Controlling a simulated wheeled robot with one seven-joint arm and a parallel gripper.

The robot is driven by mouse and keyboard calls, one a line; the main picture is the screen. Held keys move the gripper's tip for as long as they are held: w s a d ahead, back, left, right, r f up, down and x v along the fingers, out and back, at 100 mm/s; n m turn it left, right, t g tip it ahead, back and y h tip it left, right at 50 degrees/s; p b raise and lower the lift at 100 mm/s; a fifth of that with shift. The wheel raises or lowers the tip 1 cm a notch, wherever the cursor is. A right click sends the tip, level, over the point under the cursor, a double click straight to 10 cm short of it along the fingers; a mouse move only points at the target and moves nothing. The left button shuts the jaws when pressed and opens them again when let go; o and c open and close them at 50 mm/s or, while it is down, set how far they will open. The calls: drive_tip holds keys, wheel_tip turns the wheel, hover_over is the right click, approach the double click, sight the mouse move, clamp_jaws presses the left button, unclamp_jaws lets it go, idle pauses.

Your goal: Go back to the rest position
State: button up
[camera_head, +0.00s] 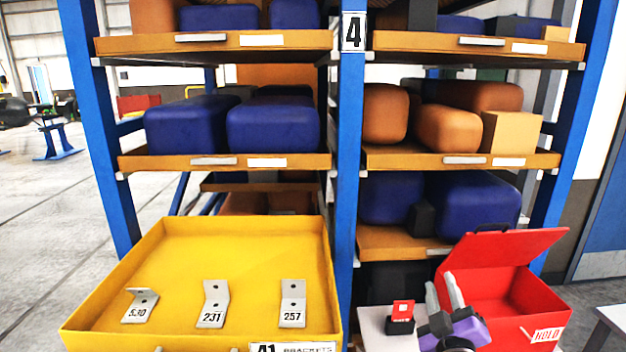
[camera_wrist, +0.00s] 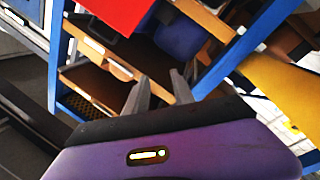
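My gripper (camera_head: 440,284), with a purple body and two grey fingers, is at the lower right of the head view, in front of the red box's left side. The two fingers also show in the wrist view (camera_wrist: 160,82), with a clear gap between them. The gripper is open and nothing shows between the fingers. Three metal brackets lie in the yellow tray: one marked 530 (camera_head: 140,304), one marked 231 (camera_head: 214,303) and one marked 257 (camera_head: 292,302).
The yellow tray (camera_head: 107,271), labelled for brackets, stands at the front left. The red box (camera_head: 508,318), marked HOLD, has its lid open. A black holder with a red card (camera_head: 402,312) sits left of my gripper. A blue rack (camera_head: 347,170) with loaded shelves stands behind.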

drive_tip(key=s+a+f+m+y, duration=0.2)
drive_tip(key=s+a+f, duration=0.15)
drive_tip(key=s, duration=0.75)
drive_tip(key=s+a+f+m+y, duration=0.15)
drive_tip(key=s+f, duration=0.25)
drive_tip(key=s, duration=0.6)
drive_tip(key=s+f+m+g, duration=0.3)
drive_tip(key=s+g, duration=0.1)
drive_tip(key=s, duration=2.4)
drive_tip(key=shift+a, duration=0.4)
